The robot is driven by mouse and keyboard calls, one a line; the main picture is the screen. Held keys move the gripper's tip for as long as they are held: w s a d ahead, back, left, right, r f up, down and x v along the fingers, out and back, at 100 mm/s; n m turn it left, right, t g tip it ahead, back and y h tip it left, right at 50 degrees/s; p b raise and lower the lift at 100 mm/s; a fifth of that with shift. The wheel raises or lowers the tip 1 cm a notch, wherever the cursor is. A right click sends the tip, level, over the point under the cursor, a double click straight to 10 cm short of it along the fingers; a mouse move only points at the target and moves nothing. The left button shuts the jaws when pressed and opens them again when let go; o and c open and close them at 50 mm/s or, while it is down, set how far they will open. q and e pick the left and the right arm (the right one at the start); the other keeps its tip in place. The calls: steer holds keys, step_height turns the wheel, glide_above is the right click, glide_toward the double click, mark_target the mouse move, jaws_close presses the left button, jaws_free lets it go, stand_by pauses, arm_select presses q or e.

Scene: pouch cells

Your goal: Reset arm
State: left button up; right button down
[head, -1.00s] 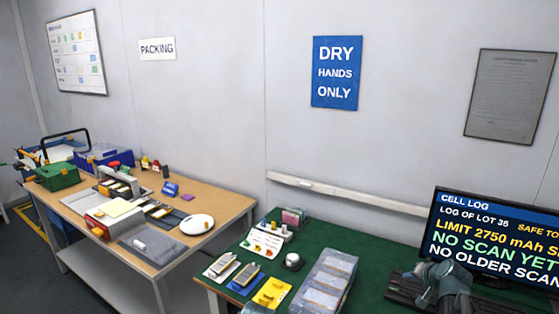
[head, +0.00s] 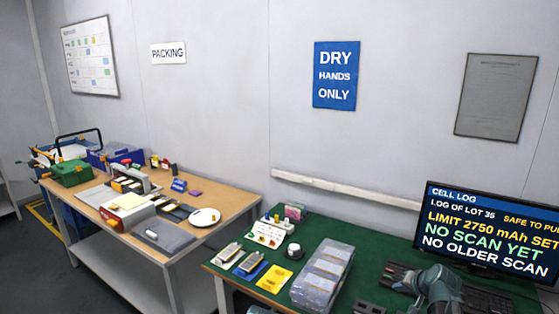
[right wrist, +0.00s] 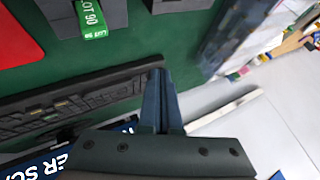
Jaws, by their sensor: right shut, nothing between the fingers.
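My right arm shows at the lower right of the head view, in front of the monitor (head: 490,235) and over the keyboard (head: 490,300). My right gripper shows clearly in the right wrist view (right wrist: 159,80). Its two blue-grey fingers are together with nothing between them. In that view they lie beside the end of the keyboard (right wrist: 80,100), above the green bench top (right wrist: 190,45). My left gripper is in neither view.
The green bench (head: 390,255) holds a clear lidded box (head: 324,275), a yellow tray (head: 274,279) and pouch cells (head: 229,253). The wooden packing table (head: 235,205) stands left. Grey blocks with a green label (right wrist: 92,18) and a red item (right wrist: 15,40) lie near the gripper.

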steer(key=s+a+f+n+g+p, duration=0.1)
steer(key=s+a+n+g, duration=0.1)
steer(key=s+a, duration=0.5)
steer(key=s+a+f+n+g, duration=0.1)
steer(key=s+a+n+g, duration=0.15)
steer(key=a, duration=0.75)
steer(key=s+a+f+n+g+p, duration=0.1)
steer(key=s+a+n+g, duration=0.15)
steer(key=s+a, duration=0.45)
steer(key=s+a+n+g+h, duration=0.1)
steer(key=s+a+n+h, duration=0.1)
steer(key=s+a, duration=0.5)
steer(key=shift+s+a+n+g+h+p, duration=0.3)
steer(key=shift+s+a+n+h, duration=0.1)
steer(key=shift+s+n, duration=0.55)
steer(key=shift+r, duration=0.1)
